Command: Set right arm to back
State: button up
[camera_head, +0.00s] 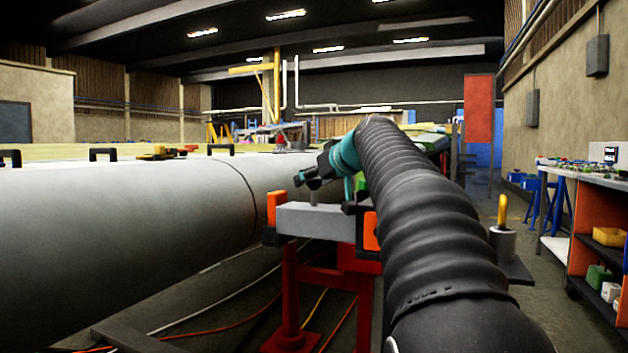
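My arm, in a black ribbed sleeve, rises from the bottom right and bends over near the middle of the head view. At its far end is a teal joint, and beyond it my dark gripper (307,180) points left. It is above a grey block with orange end pieces (318,221) on a red stand (290,310). The gripper is small and partly hidden, so I cannot tell its opening or whether it touches anything. A large pale wing-like body (110,230) fills the left side.
Black handles (103,154) and a yellow tool (160,153) are on the pale body's top. Cables (235,322) lie on the floor below. An orange-sided workbench (596,250) with bins stands right. A post with a yellow top (502,225) stands right of my arm.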

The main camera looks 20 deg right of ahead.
jog(key=v, duration=1.2)
